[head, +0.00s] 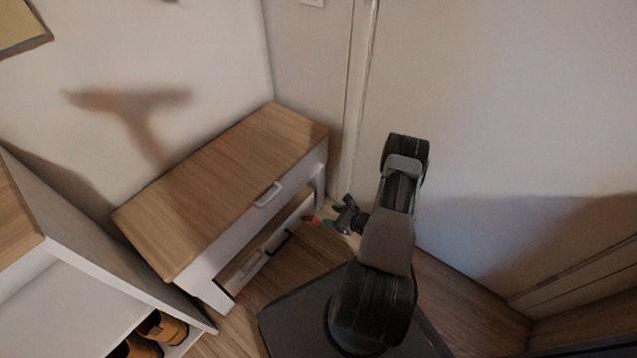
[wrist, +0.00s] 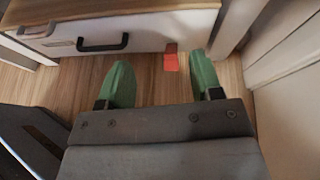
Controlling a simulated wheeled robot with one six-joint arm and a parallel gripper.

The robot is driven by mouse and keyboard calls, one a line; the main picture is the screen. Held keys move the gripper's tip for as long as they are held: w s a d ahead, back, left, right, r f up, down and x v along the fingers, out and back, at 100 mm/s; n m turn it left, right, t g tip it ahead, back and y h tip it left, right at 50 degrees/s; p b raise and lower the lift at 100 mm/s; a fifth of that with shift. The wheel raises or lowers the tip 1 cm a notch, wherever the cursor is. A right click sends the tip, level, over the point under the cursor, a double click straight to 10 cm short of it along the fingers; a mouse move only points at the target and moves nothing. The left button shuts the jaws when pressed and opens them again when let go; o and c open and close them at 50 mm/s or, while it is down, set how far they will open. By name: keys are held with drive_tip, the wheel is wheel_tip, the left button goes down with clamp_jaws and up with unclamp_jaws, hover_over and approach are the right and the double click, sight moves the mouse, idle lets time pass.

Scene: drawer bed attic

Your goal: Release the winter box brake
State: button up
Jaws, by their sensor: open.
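The low white box (head: 251,268) sits under a wood-topped bench, with a black handle on its front. In the wrist view its white front (wrist: 145,35) and black handle (wrist: 103,44) show at the top. A small red tab (wrist: 171,58), which looks like the brake, is at the right end of that front, low near the floor. It also shows in the head view (head: 312,221). My gripper (wrist: 161,80) is open, its green fingertips apart and pointing at the box front. The red tab lies ahead, between the fingertip lines and nearer the right one. Nothing is held.
The wood-topped bench (head: 225,185) has an upper drawer with a light handle (head: 268,194). A white shelf (head: 95,265) with brown shoes (head: 163,327) stands at the left. A wall (head: 500,110) closes the right side. Wood floor (wrist: 145,84) is clear before the box.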

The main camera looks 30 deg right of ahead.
drive_tip(key=w+a+r+n+g+y+p, duration=0.1)
drive_tip(key=a+r+n+p, duration=0.1)
drive_tip(key=r, duration=0.6)
drive_tip(key=w+a+r+n+g+y+p, duration=0.2)
drive_tip(key=r+n+p, duration=0.1)
drive_tip(key=r, duration=0.5)
drive_tip(key=shift+a+r+n+p, duration=0.2)
drive_tip(key=shift+r+n+p, duration=0.15)
drive_tip(key=shift+n, duration=0.35)
